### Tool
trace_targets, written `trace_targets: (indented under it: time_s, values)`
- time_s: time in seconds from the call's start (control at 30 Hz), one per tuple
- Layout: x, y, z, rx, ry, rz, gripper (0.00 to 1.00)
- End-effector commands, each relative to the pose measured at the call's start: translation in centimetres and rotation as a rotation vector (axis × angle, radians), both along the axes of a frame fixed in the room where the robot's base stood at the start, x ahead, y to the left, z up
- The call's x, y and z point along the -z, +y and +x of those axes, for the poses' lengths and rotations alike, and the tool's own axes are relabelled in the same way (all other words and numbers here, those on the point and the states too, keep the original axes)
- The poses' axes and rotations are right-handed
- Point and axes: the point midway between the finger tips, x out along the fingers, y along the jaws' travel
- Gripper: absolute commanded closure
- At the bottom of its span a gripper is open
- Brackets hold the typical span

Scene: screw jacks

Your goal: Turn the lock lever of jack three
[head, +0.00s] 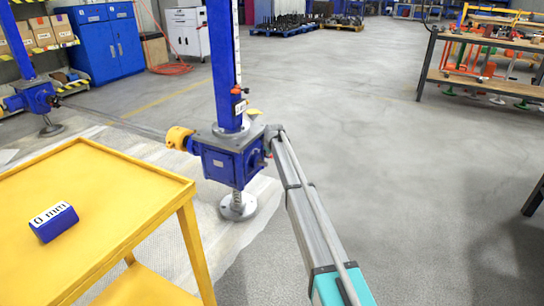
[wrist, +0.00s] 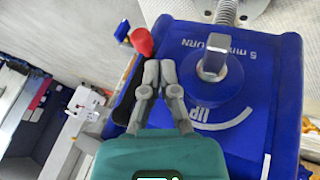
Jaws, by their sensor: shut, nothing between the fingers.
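The jack (head: 232,155) in front of me has a blue gearbox on a screw with a round foot, and a tall blue column above. I cannot read its number. In the wrist view its blue face (wrist: 275,95) shows a square-ended shaft (wrist: 215,60), "5 mm/turn" and an "UP" arrow. A black lever (wrist: 127,88) with a red knob (wrist: 142,41) lies along the face's left edge. My gripper (wrist: 160,70) is shut and empty, its fingertips just right of the lever and below the knob. Whether they touch it, I cannot tell. The head view does not show the fingers clearly.
A yellow cart (head: 120,185) with a blue "0 mm" block (head: 54,222) stands left of the jack. Another blue jack (head: 35,97) stands farther left. A workbench (head: 480,78) is at the back right. The floor (head: 370,130) right of my arm is clear.

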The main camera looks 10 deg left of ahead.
Motion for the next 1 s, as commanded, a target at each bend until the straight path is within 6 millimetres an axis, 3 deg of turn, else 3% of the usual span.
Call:
trace_targets:
  time_s: [0.33,0.87,0.9,1.0]
  values:
    - [2.5,0.5,1.4,0.000,0.000,0.000,1.00]
    - [2.8,0.6,1.6,0.000,0.000,0.000,1.00]
    - [2.8,-0.4,1.6,0.002,0.000,0.001,1.00]
    - [2.8,0.5,1.6,-0.002,0.000,0.000,1.00]
